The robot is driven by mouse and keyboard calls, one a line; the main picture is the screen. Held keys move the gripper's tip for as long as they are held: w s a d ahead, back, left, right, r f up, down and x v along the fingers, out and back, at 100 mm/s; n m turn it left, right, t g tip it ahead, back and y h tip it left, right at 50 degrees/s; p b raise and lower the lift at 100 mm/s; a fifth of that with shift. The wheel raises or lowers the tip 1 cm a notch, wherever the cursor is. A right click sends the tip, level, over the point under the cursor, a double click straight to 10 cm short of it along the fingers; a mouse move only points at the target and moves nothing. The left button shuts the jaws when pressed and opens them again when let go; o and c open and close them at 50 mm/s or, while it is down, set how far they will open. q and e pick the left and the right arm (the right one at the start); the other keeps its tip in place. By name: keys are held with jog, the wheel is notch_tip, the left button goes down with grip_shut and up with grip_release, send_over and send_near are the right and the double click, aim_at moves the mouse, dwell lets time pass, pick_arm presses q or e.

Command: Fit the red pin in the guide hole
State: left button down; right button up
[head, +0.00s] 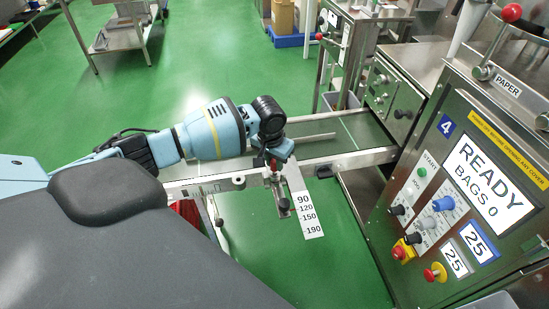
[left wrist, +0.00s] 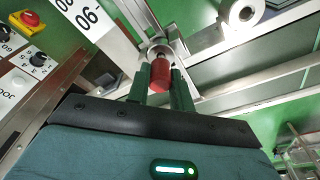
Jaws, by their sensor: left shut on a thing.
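The red pin (left wrist: 160,72) is between the two fingers of my left gripper (left wrist: 164,88) in the left wrist view. The gripper is shut on it. In the head view my left gripper (head: 277,157) points down over the metal guide bracket (head: 281,197) at the conveyor's near rail. A pale metal ring (left wrist: 158,50) shows right behind the pin's far end in the wrist view. I cannot tell whether the pin is in the hole or only over it, as the gripper hides the hole in the head view. My right gripper is not in view.
A scale plate (head: 309,214) marked 90 to 190 hangs from the rail beside the bracket. The conveyor belt (head: 355,133) runs behind the gripper. The packing machine's panel (head: 440,190), reading READY, stands to the right.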

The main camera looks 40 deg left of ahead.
aim_at(274, 161)
pick_arm(q)
jog(key=shift+f, duration=0.3)
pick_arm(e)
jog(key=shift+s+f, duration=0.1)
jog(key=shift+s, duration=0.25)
pick_arm(q)
jog(key=shift+f, duration=0.2)
jog(key=shift+f, duration=0.5)
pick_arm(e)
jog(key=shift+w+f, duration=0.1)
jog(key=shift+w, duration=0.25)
pick_arm(q)
jog(key=c, duration=1.1)
grip_release()
jog(key=shift+c, duration=0.2)
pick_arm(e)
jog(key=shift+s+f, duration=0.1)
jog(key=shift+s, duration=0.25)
pick_arm(q)
jog(key=shift+r, duration=0.2)
jog(key=r, duration=0.4)
jog(key=s+r, duration=0.1)
jog(key=shift+r+p, duration=0.4)
jog(key=shift+s+r, duration=0.1)
jog(key=shift+r, duration=0.65)
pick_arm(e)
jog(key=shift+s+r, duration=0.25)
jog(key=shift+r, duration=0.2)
